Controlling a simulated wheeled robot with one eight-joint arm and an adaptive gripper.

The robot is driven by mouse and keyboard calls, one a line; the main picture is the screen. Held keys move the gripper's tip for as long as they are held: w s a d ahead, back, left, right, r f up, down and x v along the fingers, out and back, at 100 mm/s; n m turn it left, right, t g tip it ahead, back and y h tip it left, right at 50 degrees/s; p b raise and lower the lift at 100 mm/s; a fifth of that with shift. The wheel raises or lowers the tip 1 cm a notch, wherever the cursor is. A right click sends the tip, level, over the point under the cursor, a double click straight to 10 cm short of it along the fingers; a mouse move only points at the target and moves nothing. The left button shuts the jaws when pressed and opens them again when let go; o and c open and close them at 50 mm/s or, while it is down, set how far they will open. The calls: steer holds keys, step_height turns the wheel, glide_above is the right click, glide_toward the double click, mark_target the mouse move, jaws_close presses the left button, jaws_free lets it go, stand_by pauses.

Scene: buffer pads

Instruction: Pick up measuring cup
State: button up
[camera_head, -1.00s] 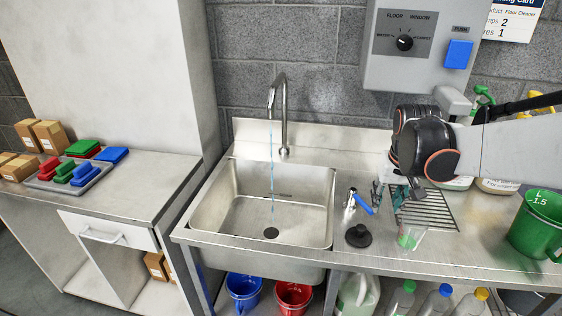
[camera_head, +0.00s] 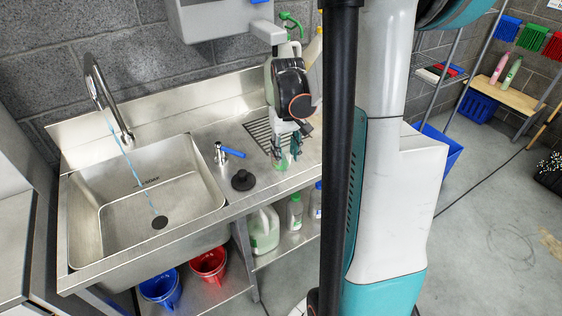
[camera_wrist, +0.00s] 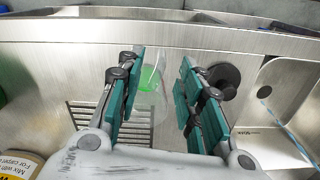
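A small clear cup with green in its bottom, which looks like the measuring cup (camera_head: 281,163), stands on the steel counter by the front edge, beside the drain grate. In the head view it is small and partly hidden by my gripper (camera_head: 287,147). In the wrist view the cup (camera_wrist: 154,82) shows between the two teal fingers of my gripper (camera_wrist: 160,66). The fingers are apart, with a visible gap on both sides of the cup. I cannot tell how far down they reach beside it.
The sink (camera_head: 150,200) with running water is farther left. The drain grate (camera_wrist: 85,113) lies beside the cup. Bottles (camera_head: 292,62) stand behind my gripper.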

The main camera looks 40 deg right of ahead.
mark_target(285, 162)
step_height(285, 162, down, 8)
steer(key=b, duration=0.3)
steer(key=shift+w+r, duration=0.15)
steer(key=shift+r, duration=0.15)
jaws_close()
